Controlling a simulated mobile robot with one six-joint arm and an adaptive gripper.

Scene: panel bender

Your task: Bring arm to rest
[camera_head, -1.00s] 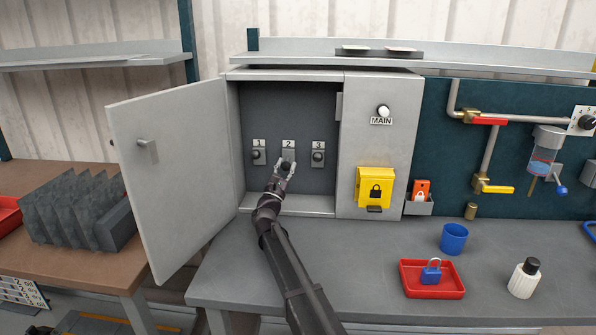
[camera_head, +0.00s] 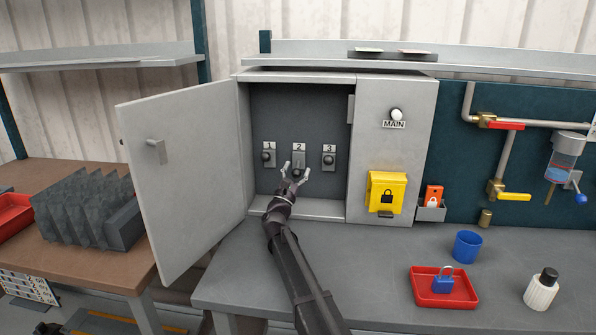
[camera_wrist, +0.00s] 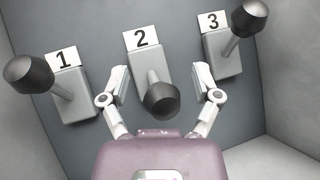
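My arm (camera_head: 300,272) reaches over the bench into the open grey cabinet (camera_head: 300,104). My gripper (camera_head: 296,170) is in front of switch 2 (camera_head: 299,162), and its fingers look spread. In the wrist view my gripper (camera_wrist: 162,88) is open, with one finger on each side of the dark knob of switch 2 (camera_wrist: 162,100) and gaps to both. Switch 1 (camera_wrist: 70,95) is to the left and switch 3 (camera_wrist: 225,55) to the right. The knob of switch 2 tips down in the wrist view, while those of 1 and 3 point otherwise.
The cabinet door (camera_head: 185,180) stands open on the left. The right panel holds a MAIN knob (camera_head: 397,114) and a yellow lock box (camera_head: 386,192). A red tray (camera_head: 425,299) with a blue padlock (camera_head: 443,284), a blue cup (camera_head: 467,246) and a white bottle (camera_head: 540,292) stand on the bench.

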